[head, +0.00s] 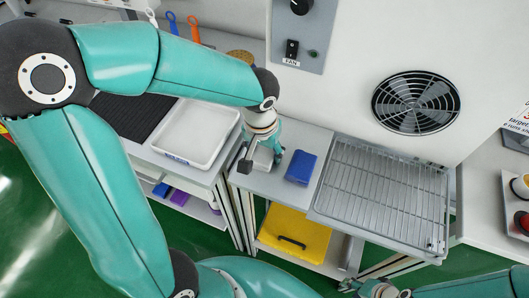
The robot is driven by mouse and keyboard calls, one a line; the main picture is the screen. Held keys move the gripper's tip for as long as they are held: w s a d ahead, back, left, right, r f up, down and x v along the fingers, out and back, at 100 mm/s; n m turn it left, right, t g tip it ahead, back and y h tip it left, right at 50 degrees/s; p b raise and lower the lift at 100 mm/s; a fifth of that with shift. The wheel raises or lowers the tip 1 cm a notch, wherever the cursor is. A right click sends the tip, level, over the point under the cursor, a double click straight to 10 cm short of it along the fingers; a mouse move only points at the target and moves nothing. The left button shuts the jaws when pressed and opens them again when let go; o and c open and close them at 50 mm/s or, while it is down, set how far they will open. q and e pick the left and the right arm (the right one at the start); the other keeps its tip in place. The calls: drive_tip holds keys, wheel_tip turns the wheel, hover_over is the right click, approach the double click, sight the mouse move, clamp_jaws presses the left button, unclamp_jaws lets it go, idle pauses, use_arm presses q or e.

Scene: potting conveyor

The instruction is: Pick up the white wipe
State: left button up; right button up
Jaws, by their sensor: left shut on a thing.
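The white wipe (263,158) is a small pale piece at the left end of the grey table, beside a blue block. My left gripper (259,162) reaches down over it from the left and is shut on it. The gripper's body and fingers hide part of the wipe, and I cannot tell whether it still touches the table. My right gripper (349,286) shows only in part at the bottom edge, low and away from the wipe; its fingers are too small to read.
The blue block (301,167) lies close to the right of my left gripper. A wire rack (385,195) fills the table's right side. A white tray (198,133) and black ribbed mat (130,113) are left. A yellow case (295,235) sits on the shelf below.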

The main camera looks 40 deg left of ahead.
sight(264, 151)
use_arm(q)
drive_tip(key=shift+r, duration=0.15)
wheel_tip(264, 151, up, 20)
drive_tip(key=p, duration=0.2)
idle(0.4)
drive_tip(key=o, duration=0.3)
drive_tip(key=shift+c, duration=1.3)
drive_tip(key=shift+f, duration=0.2)
